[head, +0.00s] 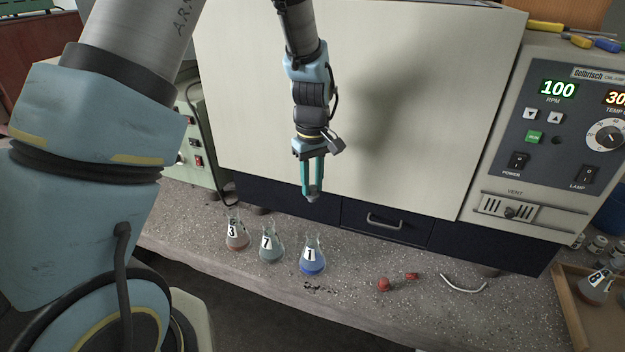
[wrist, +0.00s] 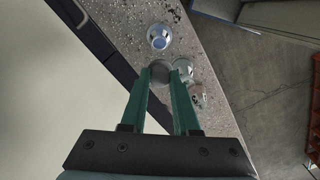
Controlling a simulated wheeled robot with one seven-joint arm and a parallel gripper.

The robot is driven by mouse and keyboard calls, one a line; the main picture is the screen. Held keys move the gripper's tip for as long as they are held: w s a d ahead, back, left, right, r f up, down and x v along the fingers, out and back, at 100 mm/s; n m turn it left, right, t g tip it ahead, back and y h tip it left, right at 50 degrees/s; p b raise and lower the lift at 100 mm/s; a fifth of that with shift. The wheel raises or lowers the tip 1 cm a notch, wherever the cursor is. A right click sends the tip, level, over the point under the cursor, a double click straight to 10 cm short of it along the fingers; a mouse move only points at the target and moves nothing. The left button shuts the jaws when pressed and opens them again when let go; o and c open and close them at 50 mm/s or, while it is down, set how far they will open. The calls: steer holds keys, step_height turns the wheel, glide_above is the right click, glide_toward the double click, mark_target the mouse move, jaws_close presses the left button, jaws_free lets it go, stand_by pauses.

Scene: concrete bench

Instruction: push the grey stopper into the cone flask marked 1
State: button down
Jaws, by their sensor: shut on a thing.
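My gripper (head: 313,188) points down and is shut on the grey stopper (head: 312,198), which shows at the fingertips. In the wrist view the stopper (wrist: 160,73) sits between the ends of the two green fingers (wrist: 161,82). The cone flask marked 1 (head: 312,262) stands upright on the bench with blue liquid in it. In the head view the stopper is above the flask and apart from it. In the wrist view the blue flask (wrist: 159,37) lies beyond the fingertips, and its neck shows no stopper.
Flasks marked 7 (head: 271,250) and 3 (head: 236,237) stand left of flask 1. Red stoppers (head: 383,284) and a bent tube (head: 463,288) lie to the right. A wooden tray (head: 572,312) holds a flask marked 8 (head: 594,288). A large cabinet (head: 350,120) stands close behind.

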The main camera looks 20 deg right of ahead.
step_height(320, 180, down, 10)
steer(key=b, duration=0.6)
steer(key=shift+b, duration=0.35)
steer(key=shift+f, duration=0.5)
steer(key=shift+f+b, duration=0.55)
steer(key=shift+f, duration=0.15)
steer(key=shift+f+b, duration=0.3)
steer(key=shift+f, duration=0.2)
stand_by(0.5)
jaws_free()
stand_by(0.8)
steer(key=shift+r, duration=0.1)
